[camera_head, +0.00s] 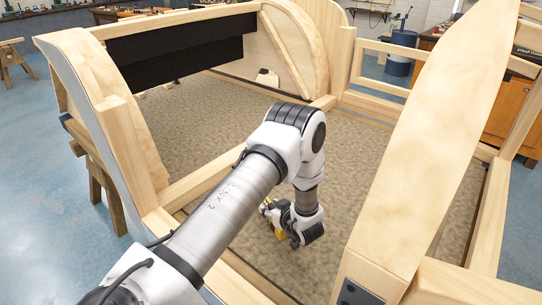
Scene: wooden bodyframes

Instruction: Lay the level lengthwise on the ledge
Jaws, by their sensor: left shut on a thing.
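My left gripper (284,222) hangs at the end of my left arm, inside the wooden bodyframe. It is shut on a small yellow thing (280,235), which seems to be the level. Only bits of yellow show, as the gripper and wrist hide the rest. I cannot tell how the level is turned or whether it touches anything. A pale wooden rail (197,183) runs along the frame's left side and may be the ledge; the picture does not make this sure. My right gripper is not in view.
The bodyframe has a tall curved side panel (440,130) at right and a curved panel (90,75) at left. A black board (175,40) spans the back. The brown speckled floor (340,150) inside is mostly clear. A blue drum (400,55) stands behind.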

